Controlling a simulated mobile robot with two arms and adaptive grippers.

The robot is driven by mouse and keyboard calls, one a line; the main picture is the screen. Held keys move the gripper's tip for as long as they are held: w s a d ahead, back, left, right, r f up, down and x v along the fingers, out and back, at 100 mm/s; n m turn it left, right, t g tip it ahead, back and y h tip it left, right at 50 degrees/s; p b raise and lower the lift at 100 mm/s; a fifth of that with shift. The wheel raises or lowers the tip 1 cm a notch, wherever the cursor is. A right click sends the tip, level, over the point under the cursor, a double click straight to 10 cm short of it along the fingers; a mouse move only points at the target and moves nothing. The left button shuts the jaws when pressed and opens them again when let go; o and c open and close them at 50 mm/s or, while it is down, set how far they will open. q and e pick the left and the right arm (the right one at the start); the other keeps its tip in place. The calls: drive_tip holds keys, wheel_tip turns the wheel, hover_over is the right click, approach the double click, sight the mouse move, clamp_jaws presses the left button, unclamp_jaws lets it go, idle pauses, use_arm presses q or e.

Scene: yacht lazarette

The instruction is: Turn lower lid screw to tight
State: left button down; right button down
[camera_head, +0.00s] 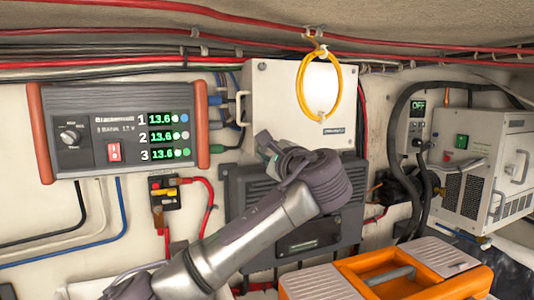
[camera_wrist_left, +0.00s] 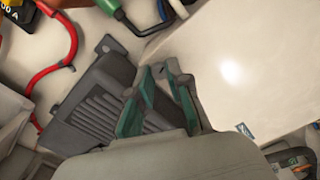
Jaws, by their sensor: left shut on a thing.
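The white box lid (camera_head: 278,100) is on the wall in the middle of the head view, and its pale face also shows in the wrist view (camera_wrist_left: 235,85). An upper lid screw (camera_head: 262,67) sits at its top left corner. My left gripper (camera_head: 264,146) is at the lid's lower left, with its green-padded fingers (camera_wrist_left: 164,74) at the lid's edge in the wrist view. It is shut on the lower lid screw, which the fingers hide. The screw's slot and angle cannot be seen. My right gripper is in neither view.
A yellow cable loop (camera_head: 338,92) hangs before the lid's right part. A dark finned unit (camera_head: 238,192) is just below the box. A battery monitor (camera_head: 120,130) is at left. An orange toolbox (camera_head: 345,272) stands in front at lower right. Cables run nearby.

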use_arm(q)
drive_tip(key=shift+f+m, duration=0.1)
drive_tip(key=shift+m, duration=1.8)
drive_tip(key=shift+f, duration=0.1)
drive_tip(key=c, duration=1.1)
unclamp_jaws()
drive_tip(key=v, duration=1.2)
